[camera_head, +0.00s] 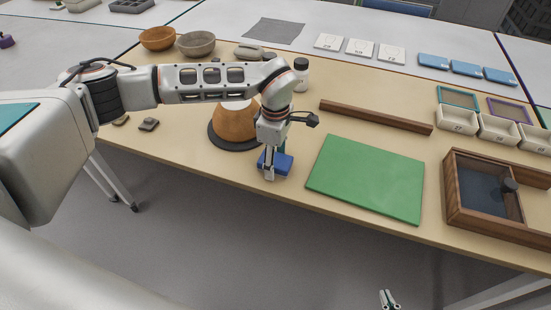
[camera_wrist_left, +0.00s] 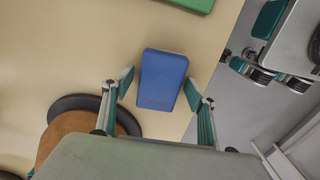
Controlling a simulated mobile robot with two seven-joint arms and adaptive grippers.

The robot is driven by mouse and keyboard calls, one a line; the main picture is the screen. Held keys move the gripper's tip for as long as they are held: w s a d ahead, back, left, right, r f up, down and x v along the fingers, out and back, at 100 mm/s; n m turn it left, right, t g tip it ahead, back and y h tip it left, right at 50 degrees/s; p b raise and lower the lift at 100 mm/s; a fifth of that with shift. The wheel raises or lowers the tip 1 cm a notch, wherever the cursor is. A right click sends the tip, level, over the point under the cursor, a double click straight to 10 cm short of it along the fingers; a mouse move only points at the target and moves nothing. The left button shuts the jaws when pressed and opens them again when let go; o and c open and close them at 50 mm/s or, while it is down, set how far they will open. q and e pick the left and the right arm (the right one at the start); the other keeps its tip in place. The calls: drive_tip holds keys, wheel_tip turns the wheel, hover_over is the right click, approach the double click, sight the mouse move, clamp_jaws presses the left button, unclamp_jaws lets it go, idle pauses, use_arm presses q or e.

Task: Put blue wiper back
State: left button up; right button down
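The blue wiper (camera_head: 283,163), a small blue block, lies on the wooden table near its front edge, beside the green mat. It also shows in the left wrist view (camera_wrist_left: 162,80). My left gripper (camera_head: 270,167) points down over it, with one finger in front of the block in the head view. In the left wrist view its two fingers (camera_wrist_left: 160,90) stand apart on either side of the wiper, with a gap at the left. My right gripper (camera_head: 388,298) shows only partly at the bottom of the head view, away from the table and apparently empty.
An orange-brown bowl-shaped vessel (camera_head: 236,122) stands on a dark round base (camera_head: 218,138) just left of my left gripper. The green mat (camera_head: 366,180) lies to the right, then a wooden box (camera_head: 455,215). A wooden bar (camera_head: 375,116) lies behind the mat.

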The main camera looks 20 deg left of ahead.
sight(276, 159)
use_arm(q)
drive_tip(key=shift+r, duration=0.1)
wheel_tip(276, 159, up, 12)
drive_tip(key=p, duration=0.1)
idle(0.5)
idle(0.4)
